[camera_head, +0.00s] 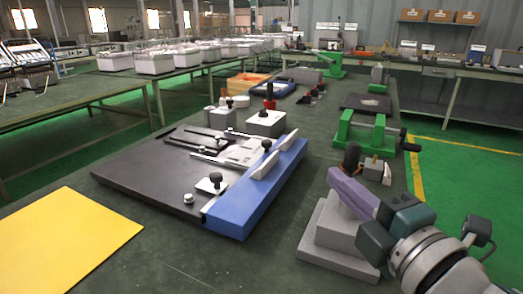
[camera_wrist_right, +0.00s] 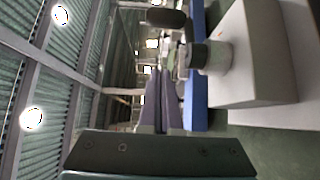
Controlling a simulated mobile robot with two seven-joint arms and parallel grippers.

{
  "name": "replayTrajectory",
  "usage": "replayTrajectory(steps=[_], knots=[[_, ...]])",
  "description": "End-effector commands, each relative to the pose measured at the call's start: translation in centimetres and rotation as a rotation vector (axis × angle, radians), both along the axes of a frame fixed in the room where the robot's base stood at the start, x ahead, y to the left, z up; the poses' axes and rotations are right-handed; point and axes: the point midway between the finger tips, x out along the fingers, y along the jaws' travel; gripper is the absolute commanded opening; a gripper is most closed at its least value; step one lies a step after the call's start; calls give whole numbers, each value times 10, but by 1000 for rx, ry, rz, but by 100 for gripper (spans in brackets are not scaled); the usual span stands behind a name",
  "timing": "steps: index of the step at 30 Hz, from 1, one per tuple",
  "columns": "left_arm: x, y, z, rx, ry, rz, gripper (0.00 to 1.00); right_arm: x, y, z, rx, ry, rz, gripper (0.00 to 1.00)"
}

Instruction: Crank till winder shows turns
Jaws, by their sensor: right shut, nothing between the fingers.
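A grey stepped block (camera_head: 335,240) stands at the right front of the table; I take it to be the winder. In the right wrist view, the grey block (camera_wrist_right: 255,60) bears a short post with a dark collar (camera_wrist_right: 206,56). A dark upright knob (camera_head: 350,157), perhaps the crank handle, shows just past my fingers and also in the wrist view (camera_wrist_right: 165,18). My right gripper (camera_head: 336,175), with purple fingers, is shut and empty over the block, apart from the knob as far as I can tell. It hides part of the block. No turns reading is legible. My left gripper is out of view.
A black board with a blue rail (camera_head: 262,190) lies left of the block. A yellow sheet (camera_head: 65,240) lies at front left. A green cranked fixture (camera_head: 360,137) and a small grey box (camera_head: 373,169) stand beyond my gripper. Bare table lies between the rail and block.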

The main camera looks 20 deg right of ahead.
Motion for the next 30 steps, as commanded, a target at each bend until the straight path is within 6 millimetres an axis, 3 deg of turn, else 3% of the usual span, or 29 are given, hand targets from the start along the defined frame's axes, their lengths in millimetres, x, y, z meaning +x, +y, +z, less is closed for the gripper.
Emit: replayTrajectory(steps=[8,16,30], knots=[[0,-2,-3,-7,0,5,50,61,-5,1,-1,-4,0,0],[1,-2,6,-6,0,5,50,44,-37,1,-2,2,-1,0],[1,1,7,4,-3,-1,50,41,-43,0,-2,1,-1,0]])
